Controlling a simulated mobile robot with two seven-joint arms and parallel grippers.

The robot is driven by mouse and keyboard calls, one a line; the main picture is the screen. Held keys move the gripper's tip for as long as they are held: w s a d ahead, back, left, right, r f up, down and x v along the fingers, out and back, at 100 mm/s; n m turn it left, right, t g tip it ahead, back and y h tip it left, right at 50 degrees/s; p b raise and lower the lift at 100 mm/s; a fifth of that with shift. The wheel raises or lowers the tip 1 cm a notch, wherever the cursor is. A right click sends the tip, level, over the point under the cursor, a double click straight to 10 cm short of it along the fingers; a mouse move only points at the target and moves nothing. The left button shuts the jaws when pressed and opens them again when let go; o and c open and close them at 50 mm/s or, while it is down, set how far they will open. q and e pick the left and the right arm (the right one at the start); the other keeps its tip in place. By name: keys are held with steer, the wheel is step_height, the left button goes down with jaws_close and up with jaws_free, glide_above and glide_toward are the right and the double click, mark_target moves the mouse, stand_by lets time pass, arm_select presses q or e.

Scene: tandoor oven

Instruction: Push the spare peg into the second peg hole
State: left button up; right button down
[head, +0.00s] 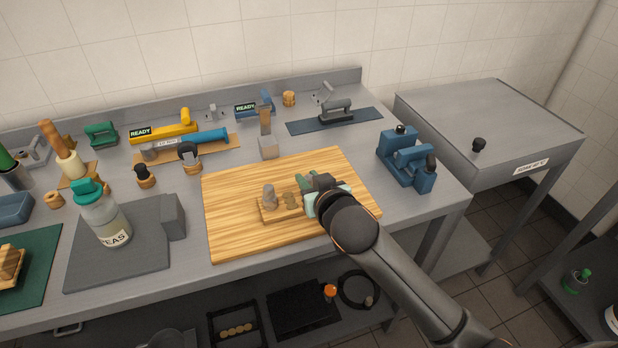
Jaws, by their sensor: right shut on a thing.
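A small wooden peg block (283,214) lies on the striped wooden board (235,232). A grey-brown peg (269,196) stands upright at the block's left end. My right gripper (303,196) reaches in from the right, low over the block's right end. It is shut on a small olive-brown piece (290,200), which seems to be the spare peg. This peg is at the block's top, right of the standing peg. The fingers and wrist hide part of it and the second hole, so I cannot tell how deep it sits. My left gripper is out of view.
A grey metal block (268,147) stands at the board's back edge, and a blue device (407,160) stands right of the board. A jar with a green lid (103,218) stands on a grey mat (85,265) at left. The board's left part is clear.

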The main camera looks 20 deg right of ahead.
steer(key=shift+f, duration=0.25)
steer(key=c, duration=0.6)
jaws_free()
steer(key=shift+c, duration=0.2)
steer(key=shift+r, duration=0.1)
steer(key=shift+p+v, duration=1)
steer(key=shift+v, duration=0.25)
steer(key=shift+p+v, duration=1.45)
steer(key=shift+v, duration=1.35)
